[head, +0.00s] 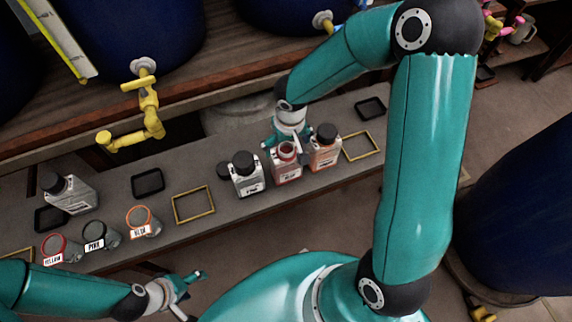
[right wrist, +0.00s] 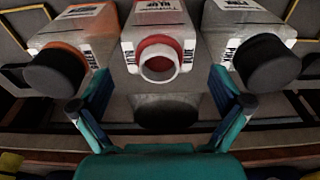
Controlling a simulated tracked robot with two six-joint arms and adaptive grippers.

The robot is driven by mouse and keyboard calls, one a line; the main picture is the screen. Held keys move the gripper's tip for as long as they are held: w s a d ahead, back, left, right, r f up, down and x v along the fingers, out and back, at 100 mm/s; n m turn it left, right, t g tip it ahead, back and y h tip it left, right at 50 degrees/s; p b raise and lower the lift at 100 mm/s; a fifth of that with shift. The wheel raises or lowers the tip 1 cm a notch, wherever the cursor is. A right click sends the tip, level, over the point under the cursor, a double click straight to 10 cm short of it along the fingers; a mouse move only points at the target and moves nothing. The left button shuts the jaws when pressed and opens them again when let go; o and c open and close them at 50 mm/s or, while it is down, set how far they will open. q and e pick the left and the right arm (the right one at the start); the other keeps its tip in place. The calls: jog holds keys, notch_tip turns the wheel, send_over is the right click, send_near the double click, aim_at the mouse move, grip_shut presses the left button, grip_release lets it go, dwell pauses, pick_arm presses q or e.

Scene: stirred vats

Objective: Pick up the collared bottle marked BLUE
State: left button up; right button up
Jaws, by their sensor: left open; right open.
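The collared bottle (head: 286,163) stands upright in the middle of a row of three, with a reddish body and an open red-ringed neck. In the right wrist view this bottle (right wrist: 152,28) shows a white and red neck and an upside-down label that appears to read BLUE. My right gripper (head: 286,145) is open at its far side. In the right wrist view its two fingers (right wrist: 162,104) are spread to either side, with the bottle beyond them and nothing gripped. My left gripper (head: 190,292) is open and empty in front of the bench at the lower left.
A black-capped grey bottle (head: 246,176) and an orange-red one (head: 324,148) flank it closely. Another capped bottle (head: 72,194) stands left. Several labelled jars (head: 143,225) line the front edge. A yellow tap (head: 148,110) juts over the bench (head: 185,172). An empty brass frame (head: 193,204) lies flat.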

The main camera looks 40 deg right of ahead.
aim_at(286, 159)
jog(key=f, duration=0.3)
jog(key=f+b, duration=0.1)
jog(key=f, duration=0.2)
jog(key=w+f+b, duration=0.1)
jog(key=f, duration=0.2)
jog(key=shift+d, duration=0.15)
jog(key=c, duration=1)
